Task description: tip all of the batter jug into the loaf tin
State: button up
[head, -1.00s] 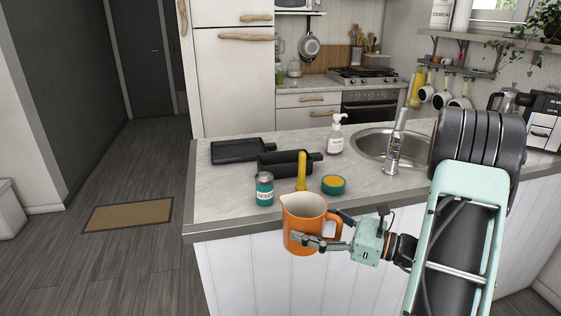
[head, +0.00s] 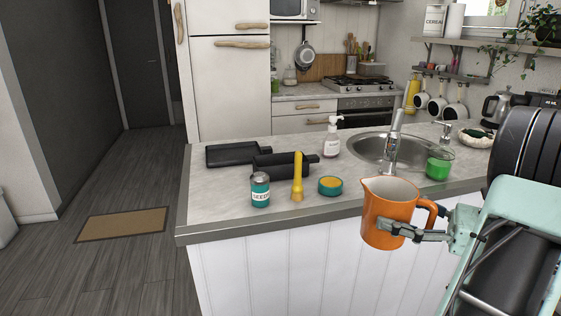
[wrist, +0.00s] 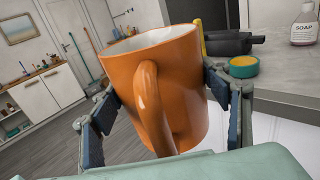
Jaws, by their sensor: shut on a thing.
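The orange batter jug (head: 388,218) is upright in front of the counter's front edge, in the air. My gripper (head: 386,229) is shut on its body from the right, below the rim. In the wrist view the jug (wrist: 150,85) stands between the two fingers, its handle facing the camera. The jug's contents are hidden. A black tin (head: 282,165), apparently the loaf tin, sits on the counter to the left of the jug and farther back. A flatter black tin or tray (head: 235,154) lies just behind it.
On the counter (head: 225,220) near the tins stand a seeds jar (head: 260,190), a yellow upright tool (head: 298,178), a teal-and-yellow round container (head: 330,186) and a soap bottle (head: 332,138). The sink (head: 370,145) and a green jar (head: 438,165) are to the right.

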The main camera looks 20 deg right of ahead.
aim_at(280, 166)
jog(key=i, duration=1)
